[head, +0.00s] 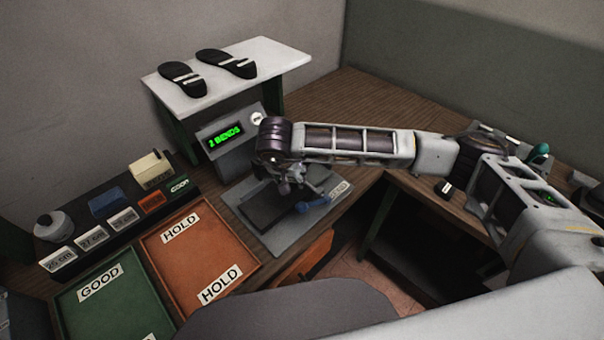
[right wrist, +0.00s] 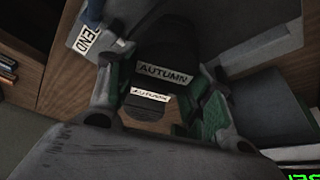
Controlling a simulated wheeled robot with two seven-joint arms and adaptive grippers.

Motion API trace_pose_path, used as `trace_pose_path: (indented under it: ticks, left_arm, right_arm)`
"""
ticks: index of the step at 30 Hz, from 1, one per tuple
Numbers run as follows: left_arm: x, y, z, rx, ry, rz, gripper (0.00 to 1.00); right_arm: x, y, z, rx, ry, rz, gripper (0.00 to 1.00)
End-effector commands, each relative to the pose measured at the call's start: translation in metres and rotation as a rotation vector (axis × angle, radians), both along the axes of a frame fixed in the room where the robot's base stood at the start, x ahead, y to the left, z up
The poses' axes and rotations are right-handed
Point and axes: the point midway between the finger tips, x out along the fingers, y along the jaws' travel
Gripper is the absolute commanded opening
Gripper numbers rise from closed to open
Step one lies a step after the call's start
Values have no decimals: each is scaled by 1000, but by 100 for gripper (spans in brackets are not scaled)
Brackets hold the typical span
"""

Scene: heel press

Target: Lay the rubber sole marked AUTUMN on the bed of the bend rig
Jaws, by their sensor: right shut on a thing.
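The dark rubber sole (right wrist: 158,45) shows in the right wrist view with two white AUTUMN labels. My right gripper (right wrist: 160,85) is shut on it, with a green-padded finger at each side. In the head view my right gripper (head: 290,183) is low over the bend rig (head: 232,207), a grey plate with a dark bed. The gripper partly hides the bed and the sole there. I cannot tell whether the sole touches the bed. My left gripper is not in view.
A green display (head: 226,136) reading 2 BENDS stands behind the rig. A blue handle (head: 312,203) is at the rig's right. A white shelf (head: 275,58) holds two dark soles. A green GOOD tray (head: 75,306) and an orange HOLD tray (head: 215,254) lie left.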

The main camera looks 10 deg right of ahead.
Motion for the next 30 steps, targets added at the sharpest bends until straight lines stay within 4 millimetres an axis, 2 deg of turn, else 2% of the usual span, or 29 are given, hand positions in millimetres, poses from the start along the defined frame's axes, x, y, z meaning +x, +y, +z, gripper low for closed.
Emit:
trace_pose_path:
  ticks: [6,16,30]
  left_arm:
    - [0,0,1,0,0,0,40]
    - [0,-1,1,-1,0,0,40]
    - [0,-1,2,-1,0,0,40]
  right_arm:
    - [-3,24,10,-3,-5,-100,22]
    - [-8,49,24,-8,-6,-283,22]
    - [-10,63,40,-12,-7,-497,22]
